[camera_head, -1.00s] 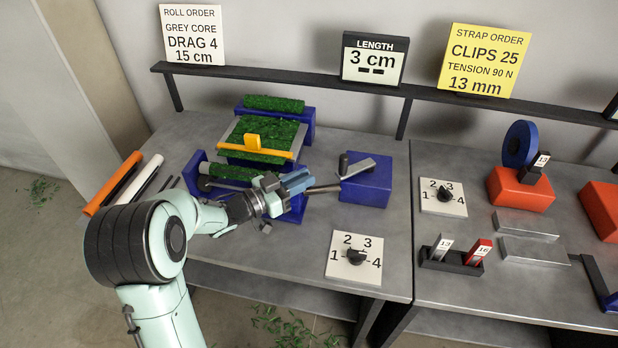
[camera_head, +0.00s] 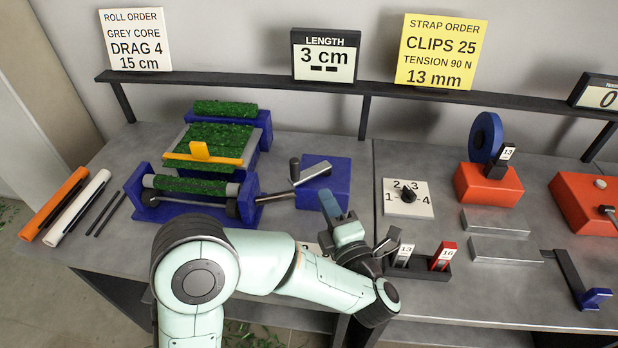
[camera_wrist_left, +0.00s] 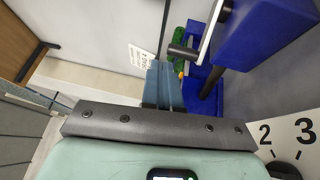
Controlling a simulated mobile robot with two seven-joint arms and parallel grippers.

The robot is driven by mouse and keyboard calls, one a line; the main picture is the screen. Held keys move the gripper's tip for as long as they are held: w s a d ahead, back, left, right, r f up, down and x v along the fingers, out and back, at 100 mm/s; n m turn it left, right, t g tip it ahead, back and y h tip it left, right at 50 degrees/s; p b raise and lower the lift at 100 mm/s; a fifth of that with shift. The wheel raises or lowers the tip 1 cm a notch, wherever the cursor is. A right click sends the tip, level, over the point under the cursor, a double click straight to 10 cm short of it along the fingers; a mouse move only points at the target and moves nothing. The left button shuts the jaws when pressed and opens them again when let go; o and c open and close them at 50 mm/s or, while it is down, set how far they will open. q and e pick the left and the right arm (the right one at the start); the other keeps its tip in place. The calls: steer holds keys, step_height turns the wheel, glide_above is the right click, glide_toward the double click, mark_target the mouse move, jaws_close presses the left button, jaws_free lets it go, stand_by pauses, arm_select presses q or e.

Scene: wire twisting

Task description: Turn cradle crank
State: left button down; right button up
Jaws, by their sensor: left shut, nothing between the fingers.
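The cradle crank (camera_head: 294,170) is a grey arm with a dark upright grip, at the left side of a blue block (camera_head: 334,185). A dark shaft runs left from it to the blue cradle (camera_head: 143,178), which carries a green-covered roller (camera_head: 190,186). My left gripper (camera_head: 329,200) is shut and empty, in front of the block and right of the crank grip in the head view. In the left wrist view its blue fingers (camera_wrist_left: 164,85) show just below the crank grip (camera_wrist_left: 184,50), and whether they touch is unclear. My right gripper is out of view.
My left arm mostly covers the front dial card, whose dial shows in the left wrist view (camera_wrist_left: 285,171). Another dial card (camera_head: 408,198), a slotted holder (camera_head: 418,262) and an orange block (camera_head: 488,186) stand to the right. Rods (camera_head: 75,206) lie at the far left.

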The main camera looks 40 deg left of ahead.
arm_select(q)
steer(key=s+d+f+g, duration=0.2)
steer(key=d, duration=0.1)
glide_toward(296, 170)
steer(key=shift+n, duration=0.4)
steer(key=x, duration=0.7)
steer(key=shift+d, duration=0.1)
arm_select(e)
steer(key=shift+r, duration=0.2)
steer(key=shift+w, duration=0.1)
